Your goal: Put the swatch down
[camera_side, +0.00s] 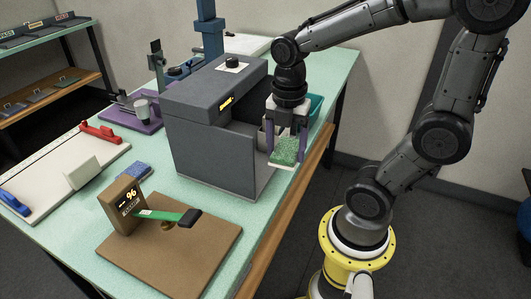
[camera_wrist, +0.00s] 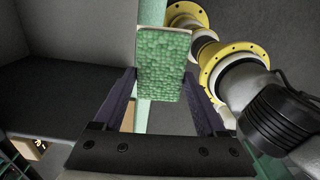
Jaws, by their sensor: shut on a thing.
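The swatch (camera_side: 285,150) is a small green tufted rectangle with a pale edge. My gripper (camera_side: 285,142) is shut on it and holds it in the air by the open side of the dark grey box (camera_side: 212,115), near the right edge of the table. In the wrist view the swatch (camera_wrist: 163,68) sits between the two dark fingers of my gripper (camera_wrist: 162,82), its green bumpy face toward the camera. The gap between swatch and table is hard to judge.
A brown board (camera_side: 170,250) carries a small display post (camera_side: 121,203) and a green-handled tool (camera_side: 170,216). A white board (camera_side: 65,170) with red and blue clamps lies at left. A blue pad (camera_side: 133,173) lies between them. A teal bin (camera_side: 315,107) stands behind my gripper.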

